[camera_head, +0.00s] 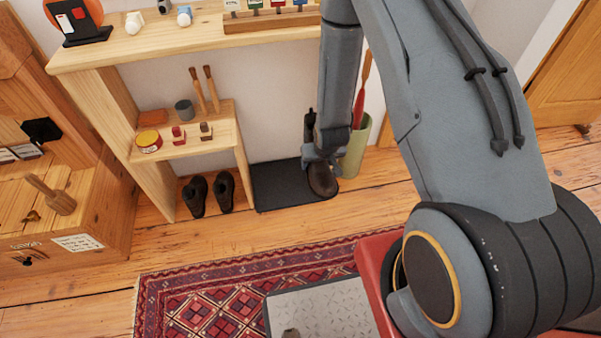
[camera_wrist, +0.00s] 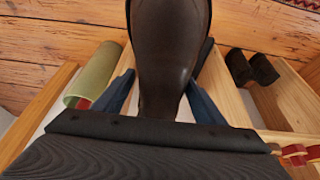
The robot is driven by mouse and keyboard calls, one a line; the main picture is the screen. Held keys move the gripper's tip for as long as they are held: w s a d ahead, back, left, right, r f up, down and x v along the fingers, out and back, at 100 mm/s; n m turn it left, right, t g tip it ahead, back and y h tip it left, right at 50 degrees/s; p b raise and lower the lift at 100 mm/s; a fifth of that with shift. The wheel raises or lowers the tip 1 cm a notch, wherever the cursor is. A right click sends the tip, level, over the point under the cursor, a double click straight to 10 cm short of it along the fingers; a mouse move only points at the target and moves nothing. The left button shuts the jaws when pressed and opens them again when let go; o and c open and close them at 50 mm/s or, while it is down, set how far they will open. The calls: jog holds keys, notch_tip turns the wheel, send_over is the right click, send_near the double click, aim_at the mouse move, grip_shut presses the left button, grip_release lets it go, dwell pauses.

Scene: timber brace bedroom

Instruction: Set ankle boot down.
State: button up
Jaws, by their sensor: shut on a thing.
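The brown ankle boot (camera_head: 322,181) hangs at the end of my arm, toe towards the head camera. My gripper (camera_head: 321,155) is shut on it. In the wrist view the boot (camera_wrist: 172,40) fills the top middle, with the blue-grey fingers of my gripper (camera_wrist: 160,85) on both sides. In the head view the boot overlaps the right part of a dark flat mat (camera_head: 275,190) on the floor. I cannot tell whether its sole touches the mat. The boot's upper part is hidden by my gripper.
A pair of dark shoes (camera_head: 208,194) stands under the low wooden shelf (camera_head: 190,147), left of the mat. A green umbrella stand (camera_head: 355,150) is close on the right. The wooden worktop (camera_head: 200,42) is above. A red patterned rug (camera_head: 200,300) lies in front, with bare floor between.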

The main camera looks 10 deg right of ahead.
jog(key=shift+w+r+b+x, duration=0.55)
jog(key=shift+w+b+x, duration=0.75)
jog(key=shift+b+x, duration=6.2)
jog(key=shift+w+r+b+x, duration=0.5)
jog(key=shift+w+b+x, duration=0.8)
jog(key=shift+b+x, duration=6.1)
jog(key=shift+w+r+b+x, duration=0.55)
jog(key=shift+w+b+x, duration=0.8)
jog(key=shift+b+x, duration=6.15)
jog(key=shift+s+p+x, duration=0.1)
jog(key=shift+p+x, duration=0.65)
jog(key=shift+x, duration=0.25)
jog(key=shift+s+p+x, duration=0.15)
jog(key=shift+p+x, duration=0.55)
jog(key=shift+x, duration=0.3)
jog(key=o, duration=1.7)
jog(key=shift+a+f, duration=0.1)
jog(key=shift+f, duration=0.05)
jog(key=shift+o, duration=0.2)
